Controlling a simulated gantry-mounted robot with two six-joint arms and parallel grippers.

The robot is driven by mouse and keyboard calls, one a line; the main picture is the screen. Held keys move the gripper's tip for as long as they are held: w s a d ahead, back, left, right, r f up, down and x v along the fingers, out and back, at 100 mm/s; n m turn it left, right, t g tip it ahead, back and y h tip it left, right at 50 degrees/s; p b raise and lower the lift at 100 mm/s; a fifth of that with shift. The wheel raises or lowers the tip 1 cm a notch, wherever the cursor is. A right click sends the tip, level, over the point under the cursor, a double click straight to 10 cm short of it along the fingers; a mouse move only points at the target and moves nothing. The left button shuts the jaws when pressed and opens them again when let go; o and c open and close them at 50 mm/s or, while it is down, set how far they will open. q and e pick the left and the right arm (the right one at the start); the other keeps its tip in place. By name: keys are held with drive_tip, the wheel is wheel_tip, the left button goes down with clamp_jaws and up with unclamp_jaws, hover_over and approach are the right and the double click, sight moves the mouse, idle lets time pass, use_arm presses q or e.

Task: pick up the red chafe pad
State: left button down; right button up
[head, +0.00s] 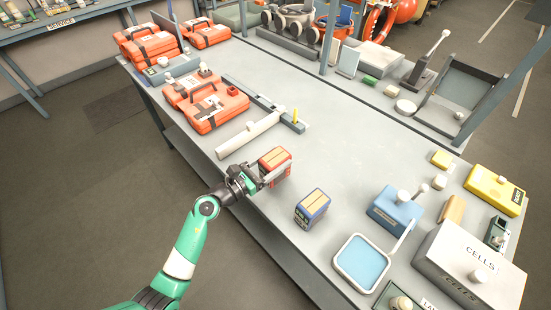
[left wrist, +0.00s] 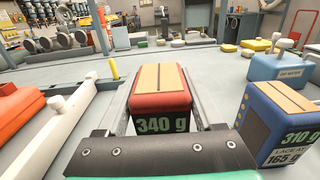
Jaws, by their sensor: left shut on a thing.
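A red block (head: 275,162) with a tan top and "340 g" on its side is between the fingers of my left gripper (head: 262,174), near the table's front edge. The left wrist view shows the same red block (left wrist: 160,101) with a finger along each side. The gripper is shut on it; I cannot tell if its underside is clear of the table. I cannot tell which is called the chafe pad. My right gripper is not in view.
A blue block (head: 312,207) marked "310 g" stands close to the right; it also shows in the left wrist view (left wrist: 279,122). A white bar (head: 248,135) lies to the left. Orange cases (head: 212,105) stand behind. A blue-topped tray (head: 361,262) is front right. The table's middle is clear.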

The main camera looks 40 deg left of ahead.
use_arm(q)
drive_tip(key=s+d+r+p, duration=0.9)
drive_tip(key=s, duration=0.1)
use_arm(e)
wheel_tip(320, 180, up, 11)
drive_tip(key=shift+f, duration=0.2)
